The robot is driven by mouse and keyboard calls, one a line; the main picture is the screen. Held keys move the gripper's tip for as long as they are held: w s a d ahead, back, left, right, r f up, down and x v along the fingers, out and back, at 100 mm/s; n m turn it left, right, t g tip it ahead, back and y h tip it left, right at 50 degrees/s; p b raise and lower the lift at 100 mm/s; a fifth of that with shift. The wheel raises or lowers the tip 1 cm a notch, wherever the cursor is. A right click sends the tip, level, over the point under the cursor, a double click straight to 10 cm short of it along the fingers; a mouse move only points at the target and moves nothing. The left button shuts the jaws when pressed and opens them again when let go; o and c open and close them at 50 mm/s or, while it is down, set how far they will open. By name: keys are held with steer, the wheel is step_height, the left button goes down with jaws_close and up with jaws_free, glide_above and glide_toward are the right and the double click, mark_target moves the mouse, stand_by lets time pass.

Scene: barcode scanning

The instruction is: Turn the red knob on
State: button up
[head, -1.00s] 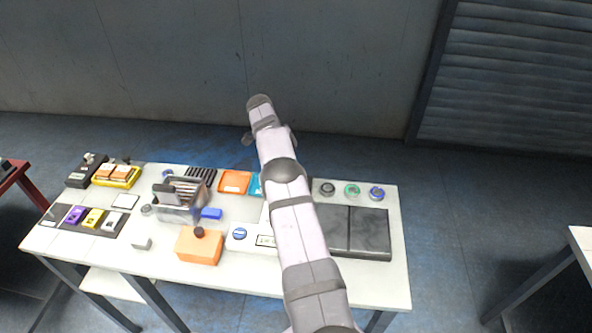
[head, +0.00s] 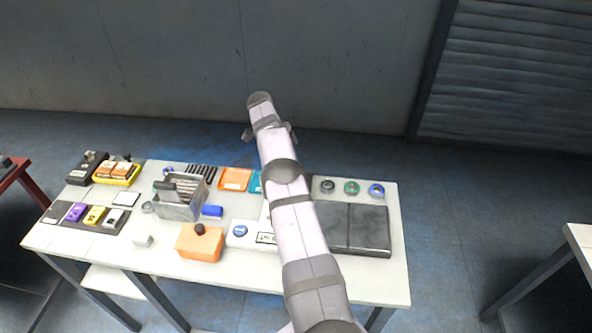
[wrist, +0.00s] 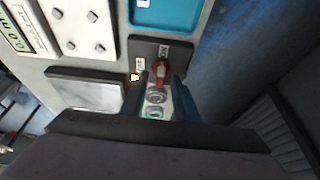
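The red knob (wrist: 160,70) shows in the wrist view on a dark panel (wrist: 140,48) with small white labels. Its handle points roughly along the panel. My gripper (wrist: 161,84) is open, with one dark finger on each side just below the knob in the picture. I cannot tell whether the fingers touch it. In the head view my arm reaches over the table and hides the knob and the gripper's fingers.
Grey, green (head: 352,188) and blue (head: 376,190) round buttons stand right of my arm on the white table (head: 398,250), behind a dark double pad (head: 370,232). An orange box (head: 200,244) and a metal holder (head: 180,210) stand left. A teal tray (wrist: 168,12) lies beside the panel.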

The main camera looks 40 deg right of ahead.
steer(key=shift+r, duration=0.1)
steer(key=shift+r, duration=0.3)
step_height(320, 180, up, 9)
steer(key=p, duration=0.6)
steer(key=shift+r, duration=0.1)
